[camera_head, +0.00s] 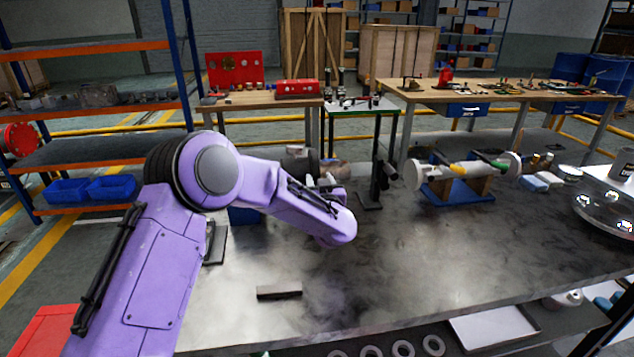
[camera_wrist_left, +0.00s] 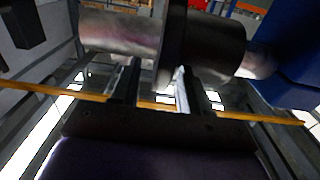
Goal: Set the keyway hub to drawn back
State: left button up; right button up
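A dark round hub with a wide flange (camera_wrist_left: 215,45) sits on a silver shaft (camera_wrist_left: 115,32) in the left wrist view; I take it for the keyway hub. In the head view a dark cylinder (camera_head: 299,160) shows behind my purple left arm, with metal parts beside it. My left gripper (camera_wrist_left: 153,88) is at the hub, its two fingers apart, with the flange edge just beyond them. I cannot tell whether the fingers touch it. In the head view the fingers are largely hidden by my arm. My right gripper is not in view.
A dark upright stand (camera_head: 372,203) is right of my left wrist. A roller assembly on a blue cradle (camera_head: 455,192) stands farther right. A small dark bar (camera_head: 279,292) lies on the metal bench (camera_head: 400,265). The bench's front middle is largely clear.

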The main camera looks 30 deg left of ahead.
pick_arm(q)
jog(key=b+v, duration=0.1)
jog(key=v, duration=0.9)
jog(key=shift+s+d+b, duration=0.15)
jog(key=shift+d+b, duration=0.05)
jog(key=shift+b, duration=0.1)
